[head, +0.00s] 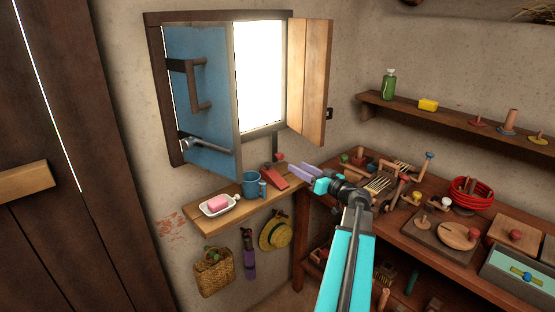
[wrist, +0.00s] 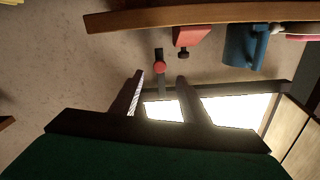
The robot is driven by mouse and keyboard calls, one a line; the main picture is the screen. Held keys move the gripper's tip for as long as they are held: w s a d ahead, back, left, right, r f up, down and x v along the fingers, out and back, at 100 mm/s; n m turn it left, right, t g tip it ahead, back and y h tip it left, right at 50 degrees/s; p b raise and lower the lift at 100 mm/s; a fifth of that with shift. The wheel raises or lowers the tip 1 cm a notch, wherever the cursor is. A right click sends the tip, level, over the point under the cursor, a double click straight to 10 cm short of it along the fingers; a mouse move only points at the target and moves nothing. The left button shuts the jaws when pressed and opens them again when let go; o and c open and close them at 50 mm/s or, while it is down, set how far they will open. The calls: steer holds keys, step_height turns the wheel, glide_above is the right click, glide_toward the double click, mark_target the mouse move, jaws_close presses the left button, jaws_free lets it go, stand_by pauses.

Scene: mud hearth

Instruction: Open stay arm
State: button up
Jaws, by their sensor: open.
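A dark upright bar with a red knob (head: 279,156), which looks like the stay arm, hangs below the window's right side. In the wrist view the red knob (wrist: 160,67) lies in line with the gap between my fingertips. My gripper (head: 303,170) is open and empty, to the right of the bar in the head view. In the wrist view my gripper (wrist: 161,76) shows two spread dark fingers. The distance from fingertips to knob is unclear. The blue shutter (head: 208,95) and the wooden shutter (head: 310,80) stand open.
A wall shelf (head: 225,222) below the window holds a red wedge-shaped block (head: 276,177), a blue mug (head: 250,184) and a dish with pink soap (head: 218,204). A workbench (head: 395,222) crowded with tools and wooden pieces stands to the right. A hat (head: 276,232) and a basket (head: 214,272) hang below.

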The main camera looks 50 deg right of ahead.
mark_target(282, 158)
steer(key=w+p, duration=0.1)
steer(key=w, duration=0.2)
steer(key=w+p, duration=0.1)
steer(key=w, duration=0.3)
steer(key=w+p, duration=0.1)
steer(key=w, duration=0.3)
steer(key=shift+w+d, duration=0.2)
steer(key=shift+d, duration=0.2)
jaws_close()
